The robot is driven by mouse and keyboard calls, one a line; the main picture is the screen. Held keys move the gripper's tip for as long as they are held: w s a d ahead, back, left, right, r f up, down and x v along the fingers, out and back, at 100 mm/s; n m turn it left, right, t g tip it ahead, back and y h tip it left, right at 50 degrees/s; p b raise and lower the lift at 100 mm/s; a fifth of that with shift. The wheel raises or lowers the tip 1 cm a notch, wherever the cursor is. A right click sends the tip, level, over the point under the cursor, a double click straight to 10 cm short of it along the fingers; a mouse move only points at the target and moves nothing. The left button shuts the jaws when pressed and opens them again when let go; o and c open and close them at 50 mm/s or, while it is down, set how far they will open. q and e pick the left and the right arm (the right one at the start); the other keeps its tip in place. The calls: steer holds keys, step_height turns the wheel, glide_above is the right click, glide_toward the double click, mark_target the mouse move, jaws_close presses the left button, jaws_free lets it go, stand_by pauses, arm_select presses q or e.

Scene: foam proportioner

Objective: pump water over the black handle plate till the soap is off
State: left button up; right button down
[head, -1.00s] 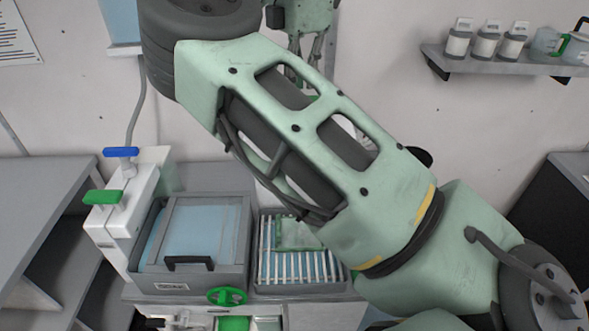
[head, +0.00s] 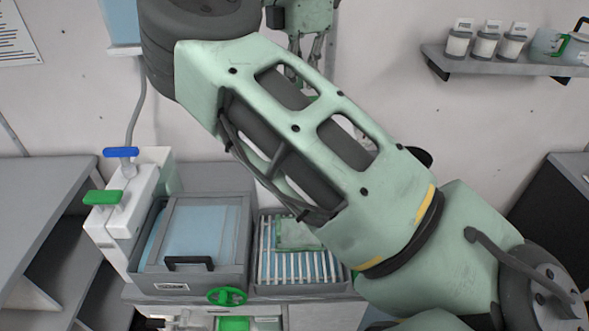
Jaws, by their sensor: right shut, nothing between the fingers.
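A pale blue plate area (head: 200,230) with a black handle (head: 189,262) at its front edge lies in the grey basin (head: 243,225), lower left of the head view. I cannot make out soap on it. A white pump unit (head: 116,222) stands left of the basin, with a blue lever (head: 121,152) and a green lever (head: 103,197) on top. My right gripper (head: 309,68) is shut and empty at the top middle, fingers down, partly behind my arm, apart from the levers and the plate. My left gripper is out of view.
A white slatted rack (head: 290,268) with a green-edged piece (head: 297,234) sits right of the basin. A green handwheel (head: 227,296) is at the front. A wall shelf (head: 500,63) holds several bottles. My arm covers the middle. A grey bench (head: 40,195) is at left.

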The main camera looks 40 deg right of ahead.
steer(key=shift+f, duration=0.15)
steer(key=shift+s+f+b, duration=0.1)
steer(key=shift+f+b, duration=1.9)
steer(key=shift+f, duration=0.75)
steer(key=shift+r, duration=0.15)
steer(key=shift+r+p, duration=2.2)
steer(key=shift+r, duration=0.5)
step_height(320, 180, up, 6)
steer(key=p, duration=0.5)
